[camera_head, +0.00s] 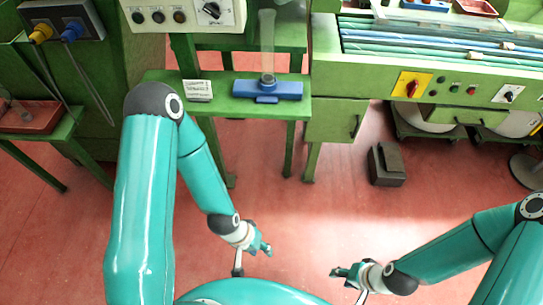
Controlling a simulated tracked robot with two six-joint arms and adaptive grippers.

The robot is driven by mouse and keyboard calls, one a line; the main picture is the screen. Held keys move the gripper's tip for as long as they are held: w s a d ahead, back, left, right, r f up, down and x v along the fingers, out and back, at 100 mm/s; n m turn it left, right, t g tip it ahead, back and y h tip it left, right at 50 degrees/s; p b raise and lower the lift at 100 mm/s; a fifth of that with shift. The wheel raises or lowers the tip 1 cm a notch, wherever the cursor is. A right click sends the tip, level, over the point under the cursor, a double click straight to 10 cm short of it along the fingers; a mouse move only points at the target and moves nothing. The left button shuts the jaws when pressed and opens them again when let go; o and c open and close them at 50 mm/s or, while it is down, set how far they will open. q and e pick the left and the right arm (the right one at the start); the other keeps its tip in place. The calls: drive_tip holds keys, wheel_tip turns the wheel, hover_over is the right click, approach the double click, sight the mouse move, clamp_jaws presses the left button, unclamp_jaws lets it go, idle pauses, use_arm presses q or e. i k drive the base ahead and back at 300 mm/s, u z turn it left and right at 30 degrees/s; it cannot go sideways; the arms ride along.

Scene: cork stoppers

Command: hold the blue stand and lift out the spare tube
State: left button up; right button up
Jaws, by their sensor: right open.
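The blue stand (285,91) is a low blue block on the green bench, at the top middle of the head view. One clear, see-through tube (267,45) rises upright from it, with a greyish part at its lower end. Whether another tube is there I cannot tell. My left gripper (264,248) is low in the view, well in front of the bench and apart from the stand; its jaws are too small to read. My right gripper (338,271) is to the right of it, open and empty, also far from the stand.
A small white printed card (198,90) stands left of the stand on the green bench (225,103). A grey control box (185,14) is above left. A green machine (440,80) is at the right. A dark grey block (386,165) lies on the red floor.

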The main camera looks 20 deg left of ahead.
sight(267, 16)
drive_tip(key=u, duration=0.95)
drive_tip(key=i, duration=0.85)
drive_tip(key=z, duration=0.45)
